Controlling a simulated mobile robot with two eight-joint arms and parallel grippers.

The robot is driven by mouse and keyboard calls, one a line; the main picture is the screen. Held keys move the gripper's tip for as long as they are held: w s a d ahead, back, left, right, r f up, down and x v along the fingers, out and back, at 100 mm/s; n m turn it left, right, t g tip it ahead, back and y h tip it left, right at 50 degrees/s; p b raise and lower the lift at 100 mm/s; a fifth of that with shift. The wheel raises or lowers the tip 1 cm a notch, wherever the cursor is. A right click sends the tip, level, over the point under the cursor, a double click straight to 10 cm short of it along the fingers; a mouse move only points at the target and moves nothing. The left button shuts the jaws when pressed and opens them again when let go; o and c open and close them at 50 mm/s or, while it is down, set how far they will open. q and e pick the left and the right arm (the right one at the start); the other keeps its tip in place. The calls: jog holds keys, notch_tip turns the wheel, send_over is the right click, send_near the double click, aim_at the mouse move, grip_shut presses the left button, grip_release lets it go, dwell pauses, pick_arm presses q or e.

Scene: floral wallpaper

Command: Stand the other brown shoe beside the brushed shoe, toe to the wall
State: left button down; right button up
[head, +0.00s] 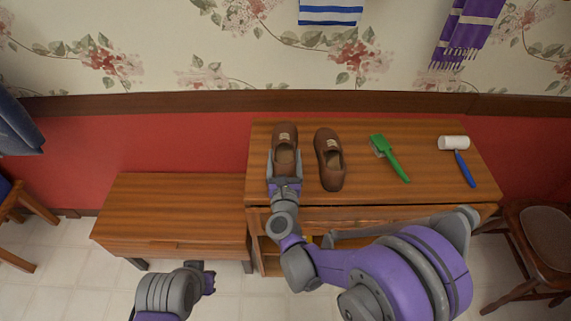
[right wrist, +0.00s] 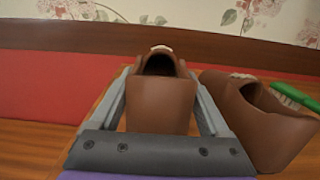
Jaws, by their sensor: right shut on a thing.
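Two brown shoes stand on the wooden cabinet top. The left shoe (head: 285,137) has its toe to the wall, and my right gripper (head: 284,166) is shut on its heel end. In the right wrist view the gripper's fingers (right wrist: 160,112) lie along both sides of this shoe (right wrist: 160,100). The other shoe (head: 329,160) stands just to the right, slightly turned, its toe also toward the wall; it shows in the right wrist view (right wrist: 262,125). A small gap separates the shoes. My left gripper (head: 208,277) is low, in front of the bench, away from the shoes; its jaws are unclear.
A green brush (head: 392,159) and a lint roller (head: 456,150) with a blue handle lie to the right on the cabinet top (head: 415,190). A lower wooden bench (head: 170,205) stands empty at left. A chair (head: 540,235) stands at right.

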jog(key=shift+f, duration=1.3)
jog(key=shift+f+b, duration=0.15)
jog(key=shift+b, duration=0.15)
jog(key=o, duration=1.6)
jog(key=shift+c, duration=0.2)
